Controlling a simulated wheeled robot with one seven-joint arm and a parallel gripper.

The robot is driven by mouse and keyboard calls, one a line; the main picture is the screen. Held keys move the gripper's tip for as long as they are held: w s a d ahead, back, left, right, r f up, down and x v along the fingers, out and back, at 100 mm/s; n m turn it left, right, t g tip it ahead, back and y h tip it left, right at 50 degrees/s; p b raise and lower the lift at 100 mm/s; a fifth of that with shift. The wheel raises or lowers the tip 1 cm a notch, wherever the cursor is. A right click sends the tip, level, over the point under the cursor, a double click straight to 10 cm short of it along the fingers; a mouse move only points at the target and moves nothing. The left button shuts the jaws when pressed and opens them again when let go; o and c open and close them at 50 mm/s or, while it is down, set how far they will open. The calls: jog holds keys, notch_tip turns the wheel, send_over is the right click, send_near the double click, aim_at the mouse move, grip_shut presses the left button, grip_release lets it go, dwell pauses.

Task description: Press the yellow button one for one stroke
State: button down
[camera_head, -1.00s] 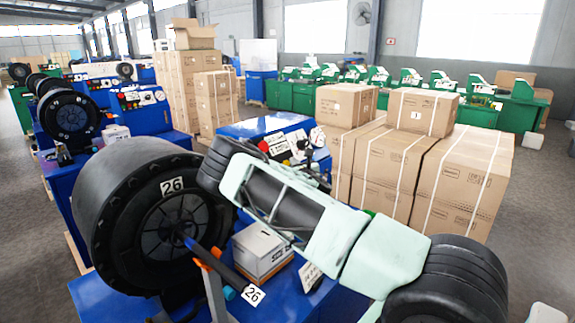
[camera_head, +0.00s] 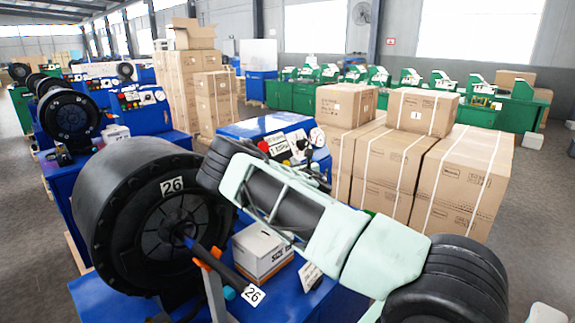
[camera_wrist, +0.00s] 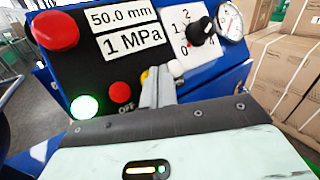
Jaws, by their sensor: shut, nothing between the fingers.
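The control panel (camera_wrist: 80,80) of the blue machine fills the upper wrist view. The yellow button (camera_wrist: 145,76) shows only as a small sliver at the left edge of my gripper's fingers, which hide most of it. My gripper (camera_wrist: 158,74) is shut and empty, its tips in front of the panel at that button. I cannot tell whether the tips touch it or whether it is pushed in. In the head view the panel (camera_head: 285,146) shows behind my arm, and the button is not clear there.
Around the fingers are a large red button (camera_wrist: 56,31), a lit green button (camera_wrist: 85,106), a small red button (camera_wrist: 120,92), a black knob (camera_wrist: 200,31) and a gauge (camera_wrist: 230,22). Cardboard boxes (camera_head: 385,170) stand right of the machine. A black wheel (camera_head: 150,215) is at left.

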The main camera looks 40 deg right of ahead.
jog(key=shift+w+f+b, duration=0.1)
jog(key=shift+f+b, duration=0.05)
jog(key=shift+b, duration=0.15)
jog(key=shift+w+f+b, duration=0.1)
jog(key=shift+w+b, duration=0.15)
jog(key=shift+b, duration=0.2)
jog(key=shift+w+f+b, duration=0.25)
jog(key=shift+w+b, duration=0.15)
jog(key=shift+b, duration=0.15)
dwell(0.6)
dwell(0.4)
jog(key=shift+s+r, duration=0.5)
jog(key=shift+s, duration=0.25)
jog(key=shift+s+d+r+p, duration=0.1)
jog(key=shift+s+r+p, duration=0.15)
jog(key=shift+s+r, duration=0.35)
jog(key=shift+s+r+p, duration=0.25)
jog(key=shift+s+r, duration=0.1)
jog(key=shift+s, duration=0.4)
jog(key=shift+s+d+r+p, duration=0.1)
jog(key=shift+s+r+p, duration=0.15)
jog(key=shift+s+r, duration=0.35)
jog(key=shift+s+f, duration=0.1)
jog(key=shift+f, duration=0.05)
dwell(1.1)
